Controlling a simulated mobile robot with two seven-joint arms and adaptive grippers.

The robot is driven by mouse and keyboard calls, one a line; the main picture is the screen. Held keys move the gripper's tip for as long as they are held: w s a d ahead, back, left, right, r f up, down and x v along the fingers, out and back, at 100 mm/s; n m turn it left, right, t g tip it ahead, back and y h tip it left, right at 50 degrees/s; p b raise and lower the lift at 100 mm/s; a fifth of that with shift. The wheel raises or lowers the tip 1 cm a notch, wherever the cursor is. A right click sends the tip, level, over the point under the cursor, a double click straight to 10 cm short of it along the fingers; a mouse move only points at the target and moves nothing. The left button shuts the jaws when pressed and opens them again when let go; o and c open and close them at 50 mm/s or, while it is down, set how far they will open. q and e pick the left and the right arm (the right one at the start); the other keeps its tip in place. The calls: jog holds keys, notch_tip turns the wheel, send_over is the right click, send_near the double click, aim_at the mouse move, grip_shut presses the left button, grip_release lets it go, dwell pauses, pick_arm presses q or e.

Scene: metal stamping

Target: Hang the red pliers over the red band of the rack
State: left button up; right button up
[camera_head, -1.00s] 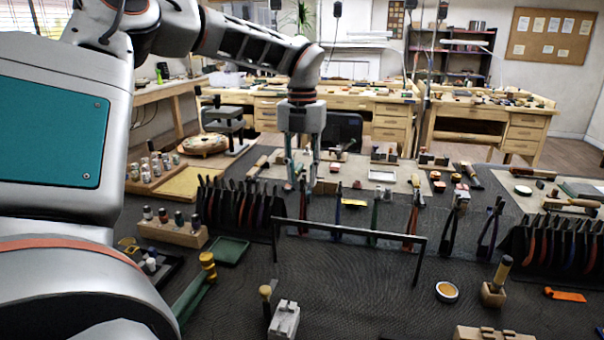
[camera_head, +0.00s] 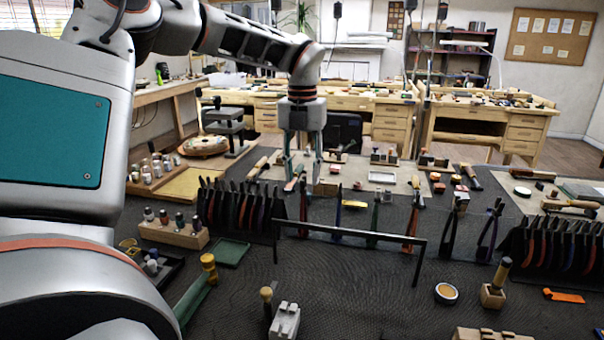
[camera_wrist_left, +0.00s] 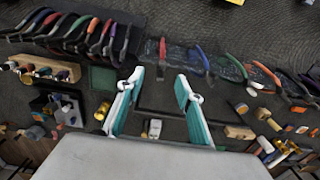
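A red-handled pair of pliers (camera_head: 303,207) stands in a row of colored-handled tools behind a black bar rack (camera_head: 350,233). The red handle also shows in the left wrist view (camera_wrist_left: 162,49). My left gripper (camera_head: 304,184) points down at the red handle, with its fingers apart and nothing visibly held. In the left wrist view, the two teal fingers (camera_wrist_left: 160,82) are spread wide, and the red handle lies beyond their tips. I cannot make out a red band on the rack. An orange-red pair of pliers (camera_head: 411,222) stands farther right. My right gripper is not in view.
Dark racks full of pliers stand on the left (camera_head: 238,208) and right (camera_head: 555,245). A wooden block with bottles (camera_head: 172,233), a green tray (camera_head: 231,252) and a small grey vise (camera_head: 285,320) are nearby. The dark mat in front of the bar is mostly clear.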

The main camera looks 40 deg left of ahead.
pick_arm(q)
jog(key=shift+r+p, duration=1.8)
jog(key=shift+r, duration=1.25)
jog(key=shift+s+f, duration=0.1)
